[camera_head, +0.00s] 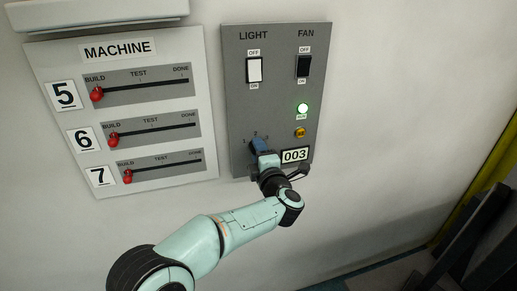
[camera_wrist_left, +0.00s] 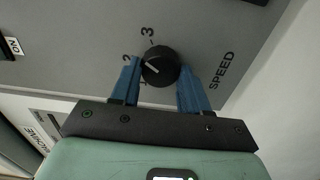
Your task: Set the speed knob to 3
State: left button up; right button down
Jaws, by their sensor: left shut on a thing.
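The black round speed knob (camera_wrist_left: 160,66) sits on the grey panel (camera_wrist_left: 90,40), with SPEED printed to its right and the marks 2 and 3 beside it in the left wrist view. Its white pointer line faces the left side, roughly toward the 2. My left gripper (camera_wrist_left: 160,82) has its blue fingers on either side of the knob and is shut on it. In the head view the left gripper (camera_head: 259,146) is at the lower part of the control panel (camera_head: 276,60) and hides the knob. My right gripper is not in view.
Above the knob are the white light switch (camera_head: 254,70), the black fan switch (camera_head: 303,66), a lit green lamp (camera_head: 303,108) and a yellow button (camera_head: 300,133). A 003 plate (camera_head: 295,155) is close right of the gripper. A machine panel (camera_head: 205,100) with red sliders is left.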

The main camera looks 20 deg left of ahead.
pick_arm(q)
jog(key=shift+r+m+p, duration=0.1)
jog(key=shift+m+p, duration=1.1)
jog(key=shift+m, duration=1.6)
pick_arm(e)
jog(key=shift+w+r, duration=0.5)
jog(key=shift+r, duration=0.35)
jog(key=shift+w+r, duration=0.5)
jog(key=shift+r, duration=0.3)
pick_arm(q)
jog(key=o, duration=1)
jog(key=shift+o, duration=0.2)
